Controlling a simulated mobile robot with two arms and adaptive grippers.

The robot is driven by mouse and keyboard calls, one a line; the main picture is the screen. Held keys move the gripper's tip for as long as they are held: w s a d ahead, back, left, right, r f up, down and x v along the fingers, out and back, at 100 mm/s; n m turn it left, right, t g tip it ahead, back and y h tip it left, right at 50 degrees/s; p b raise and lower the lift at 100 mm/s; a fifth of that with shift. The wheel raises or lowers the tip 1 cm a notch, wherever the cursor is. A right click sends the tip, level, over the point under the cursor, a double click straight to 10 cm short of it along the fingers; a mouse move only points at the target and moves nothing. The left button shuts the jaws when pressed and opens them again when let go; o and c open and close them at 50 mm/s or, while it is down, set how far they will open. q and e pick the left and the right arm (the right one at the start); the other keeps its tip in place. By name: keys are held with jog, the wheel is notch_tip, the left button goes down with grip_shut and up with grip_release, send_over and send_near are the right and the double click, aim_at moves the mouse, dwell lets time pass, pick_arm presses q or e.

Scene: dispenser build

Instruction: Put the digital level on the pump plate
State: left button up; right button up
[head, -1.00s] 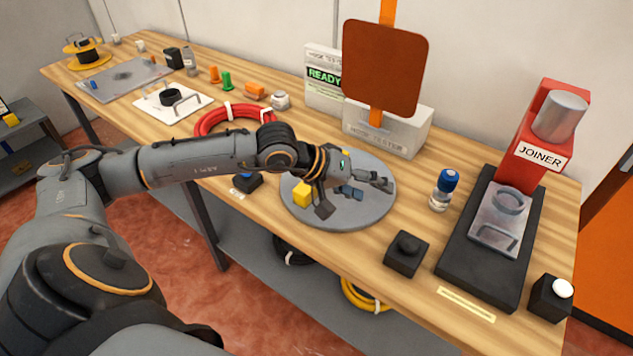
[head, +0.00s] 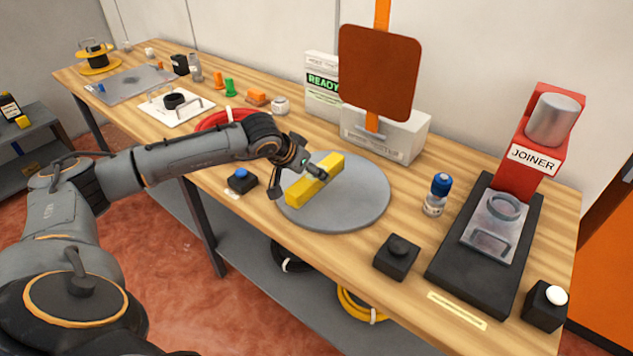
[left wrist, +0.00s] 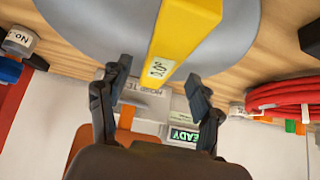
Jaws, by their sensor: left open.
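The digital level is a long yellow bar (head: 314,182) lying on a round grey plate (head: 362,205) on the bench. The left wrist view shows its small display reading 0.0° on the yellow body (left wrist: 184,32). My left gripper (head: 297,182) is open at the level's upper left side. In the left wrist view its fingers (left wrist: 158,72) stand apart, with the level's display end between them in the picture; I cannot tell the height gap. I see no label naming the pump plate. My right gripper is not in view.
A white box with a brown panel (head: 380,75) stands behind the plate. A blue-capped bottle (head: 437,194), black button box (head: 397,256) and red JOINER press (head: 530,165) are to the right. Red hose (head: 222,119) and a white plate with a black ring (head: 160,113) lie left.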

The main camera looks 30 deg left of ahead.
pick_arm(q)
jog(key=b+x, duration=0.1)
jog(key=x, duration=0.3)
jog(key=shift+s+f, duration=0.1)
jog(key=shift+f, duration=0.1)
jog(key=shift+w+f+b, duration=0.3)
jog(key=shift+w+b, duration=0.05)
jog(key=shift+r, duration=0.1)
grip_shut()
